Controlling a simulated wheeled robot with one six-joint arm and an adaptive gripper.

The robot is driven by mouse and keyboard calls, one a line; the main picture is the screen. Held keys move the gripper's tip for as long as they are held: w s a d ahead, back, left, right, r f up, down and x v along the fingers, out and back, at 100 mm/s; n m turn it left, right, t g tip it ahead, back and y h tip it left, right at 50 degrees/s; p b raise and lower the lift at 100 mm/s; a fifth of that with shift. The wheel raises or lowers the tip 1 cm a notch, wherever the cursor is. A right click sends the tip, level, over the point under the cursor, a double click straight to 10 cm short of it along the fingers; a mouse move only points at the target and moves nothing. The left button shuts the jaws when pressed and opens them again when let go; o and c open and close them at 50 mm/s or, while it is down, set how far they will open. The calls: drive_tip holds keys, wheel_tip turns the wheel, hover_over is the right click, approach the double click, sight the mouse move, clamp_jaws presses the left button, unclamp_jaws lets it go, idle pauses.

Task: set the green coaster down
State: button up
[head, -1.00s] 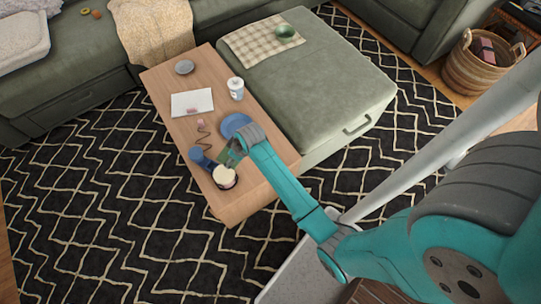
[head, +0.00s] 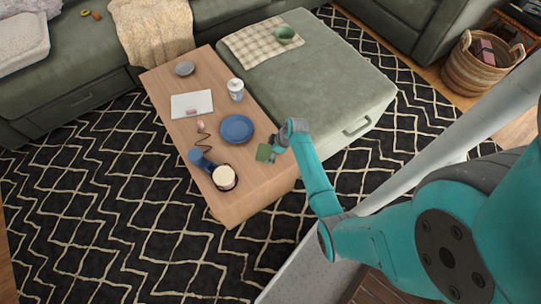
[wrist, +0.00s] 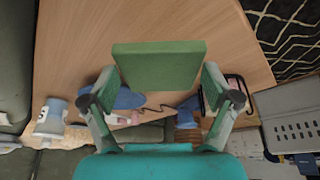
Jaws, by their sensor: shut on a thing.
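The green coaster (head: 263,152) is a flat square held in my gripper (head: 275,149) over the right side of the wooden coffee table (head: 260,183). In the wrist view the coaster (wrist: 160,66) sits level between the two fingers of my gripper (wrist: 160,88), which are shut on its sides. Bare wood shows around the coaster there. I cannot tell the exact gap between the coaster and the tabletop.
A blue plate (head: 237,129) lies just left of my gripper. A cream-topped round item (head: 224,178) and a blue object (head: 199,158) stand nearer the front left. A white canister (head: 236,89) is farther back. The green ottoman (head: 340,85) adjoins the table's right side.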

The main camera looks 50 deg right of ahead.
drive_tip(key=shift+f, duration=2.3)
drive_tip(key=o, duration=0.9)
drive_tip(key=shift+c, duration=0.2)
